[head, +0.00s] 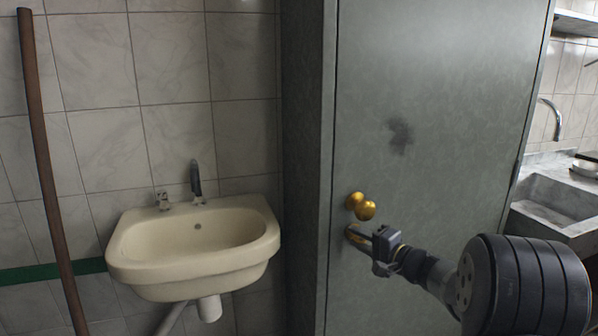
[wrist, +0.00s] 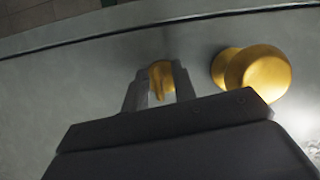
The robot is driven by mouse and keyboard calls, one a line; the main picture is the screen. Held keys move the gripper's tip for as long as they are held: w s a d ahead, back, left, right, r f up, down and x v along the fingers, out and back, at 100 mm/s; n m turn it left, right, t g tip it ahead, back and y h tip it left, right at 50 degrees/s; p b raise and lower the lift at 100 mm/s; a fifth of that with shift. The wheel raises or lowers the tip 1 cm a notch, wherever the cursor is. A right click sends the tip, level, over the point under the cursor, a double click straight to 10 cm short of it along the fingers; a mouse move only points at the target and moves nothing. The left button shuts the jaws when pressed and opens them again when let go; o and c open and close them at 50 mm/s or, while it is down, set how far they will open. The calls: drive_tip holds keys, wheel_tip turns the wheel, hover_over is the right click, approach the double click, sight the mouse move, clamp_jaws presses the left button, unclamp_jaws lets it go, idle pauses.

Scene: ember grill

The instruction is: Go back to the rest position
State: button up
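My gripper (head: 357,236) is at the front of a grey-green metal door, just below a brass knob. In the wrist view its two fingers (wrist: 160,82) are apart, one on each side of a small brass piece (wrist: 161,76). Light gaps show between the fingers near their base. I cannot tell whether the fingertips touch the brass piece. The round brass knob (head: 364,209) also shows in the wrist view (wrist: 262,74), to the right of the fingers and apart from them. My arm comes in from the lower right of the head view.
The grey-green door (head: 440,110) fills the middle right and looks closed. A cream washbasin (head: 195,245) with a tap hangs on the tiled wall at left. A brown pole (head: 48,170) stands at far left. A stone sink (head: 555,205) is at far right.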

drive_tip(key=shift+r+n+g+h+p, duration=0.15)
drive_tip(key=shift+n+g+h+p, duration=0.3)
drive_tip(key=shift+n+p, duration=1.7)
drive_tip(key=shift+r+n+g+h+p, duration=0.15)
drive_tip(key=shift+n+h+p, duration=0.4)
drive_tip(key=shift+p, duration=3.3)
